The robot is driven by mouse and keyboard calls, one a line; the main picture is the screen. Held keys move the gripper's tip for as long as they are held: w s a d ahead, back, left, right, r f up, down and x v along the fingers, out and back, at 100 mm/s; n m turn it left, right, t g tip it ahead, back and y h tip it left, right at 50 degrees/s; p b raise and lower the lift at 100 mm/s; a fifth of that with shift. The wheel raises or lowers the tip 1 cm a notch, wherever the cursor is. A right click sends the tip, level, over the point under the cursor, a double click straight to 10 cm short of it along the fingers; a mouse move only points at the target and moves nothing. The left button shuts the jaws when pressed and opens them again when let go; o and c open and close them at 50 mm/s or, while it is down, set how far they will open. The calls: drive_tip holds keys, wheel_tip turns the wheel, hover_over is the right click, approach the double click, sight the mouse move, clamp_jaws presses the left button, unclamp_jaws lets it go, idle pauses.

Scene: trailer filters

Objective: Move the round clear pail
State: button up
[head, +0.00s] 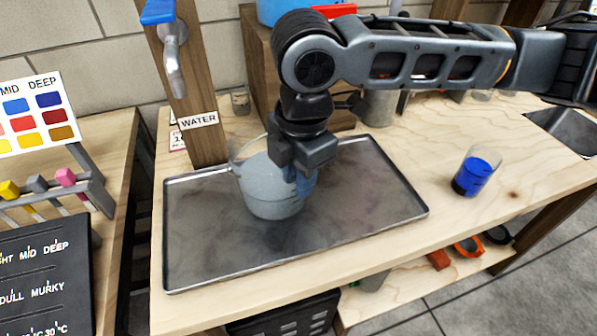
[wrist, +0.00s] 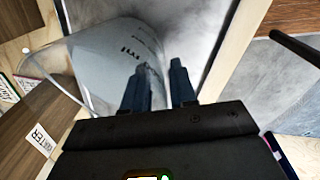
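The round clear pail (head: 265,195) stands upright on the metal tray, left of its middle. It holds or shows pale grey-blue contents, and its thin bail handle is raised at the left. My gripper (head: 304,180) points down at the pail's right side, with its fingers partly hidden by the pail. In the wrist view the pail (wrist: 115,60) fills the upper left, with dark markings on its wall. The two fingers (wrist: 163,75) are close together with the pail's wall running between them, and they appear shut on it.
The metal tray (head: 365,205) has bare room right of the pail. A wooden post with a tap (head: 172,60) and a WATER sign (head: 198,120) stands behind left. A beaker of blue liquid (head: 475,172) stands right of the tray. A wooden box (head: 262,75) is behind.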

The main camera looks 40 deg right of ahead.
clamp_jaws()
idle(1.2)
